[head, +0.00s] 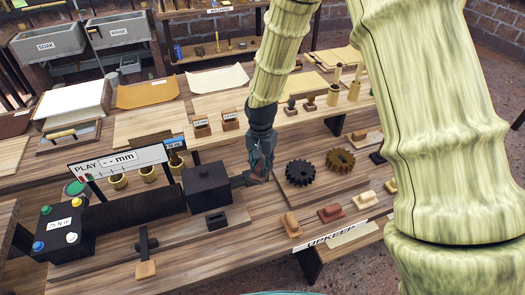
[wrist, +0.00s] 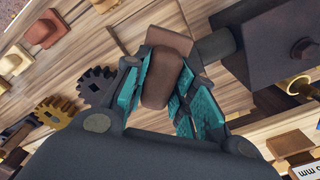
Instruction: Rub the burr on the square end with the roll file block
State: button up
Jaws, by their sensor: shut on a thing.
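My gripper (head: 262,160) is shut on a small brown block, the roll file block (wrist: 157,78). In the wrist view the block sits between the teal finger pads of the gripper (wrist: 160,88). The dark square end (wrist: 215,45) sticks out of the dark box (head: 207,188) toward my gripper. In the wrist view the block's upper part lies close beside this end; I cannot tell whether they touch. In the head view the end (head: 238,181) also meets the gripper's lower left side. The burr is too small to make out.
A black gear (head: 300,173) and a brass gear (head: 340,160) lie right of my gripper. Several coloured blocks (head: 331,212) sit near the UPKEEP label (head: 331,236). A black ribbed roller (head: 135,208) and a control box (head: 65,229) stand left. A small black block (head: 216,221) lies in front.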

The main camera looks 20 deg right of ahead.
jog(key=shift+w+a+r+p, duration=0.15)
jog(key=shift+r+p, duration=0.4)
jog(key=shift+r, duration=0.3)
jog(key=shift+s+r+p, duration=0.2)
jog(key=shift+r+p, duration=0.55)
jog(key=shift+r, duration=0.5)
jog(key=shift+r+p, duration=0.55)
jog(key=shift+r, duration=0.25)
jog(key=shift+w, duration=0.15)
